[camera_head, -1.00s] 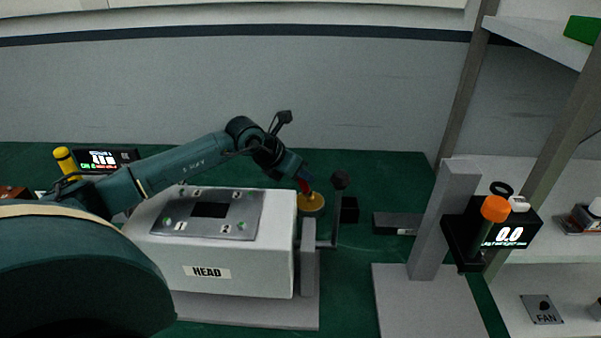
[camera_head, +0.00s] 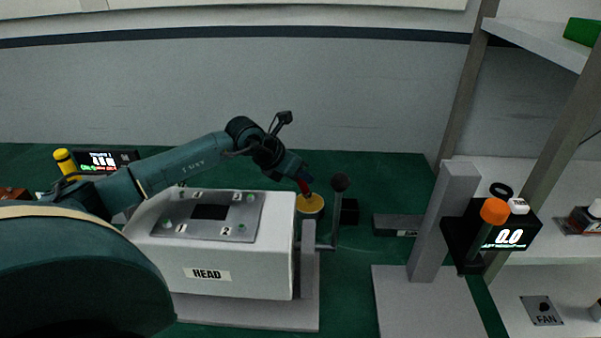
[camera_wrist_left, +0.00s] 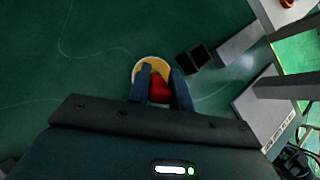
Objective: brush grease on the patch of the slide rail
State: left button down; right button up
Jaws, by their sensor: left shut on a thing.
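My left gripper (camera_head: 304,182) is shut on a red piece (camera_head: 305,188), likely the brush's handle, just behind the white machine marked HEAD. The red piece also shows between the fingers in the left wrist view (camera_wrist_left: 159,88). Directly below it is a round yellow disc or pot (camera_head: 313,206), its pale rim showing around the fingers in the left wrist view (camera_wrist_left: 151,64). The lower end of the red piece is hidden, and I cannot tell whether it touches the yellow. A grey bar (camera_head: 396,222), possibly the slide rail, lies to the right; no patch is clear. My right gripper is out of view.
A small black box (camera_head: 349,211) sits beside the yellow disc. A grey post (camera_head: 432,235) and a display reading 0.0 (camera_head: 510,237) stand right. Green bench is clear behind.

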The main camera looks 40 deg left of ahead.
pick_arm(q)
jog(key=shift+w+r+p, duration=0.1)
jog(key=shift+r+p, duration=1.05)
jog(key=shift+r, duration=1.25)
jog(key=shift+r+p, duration=0.35)
jog(key=shift+r, duration=0.5)
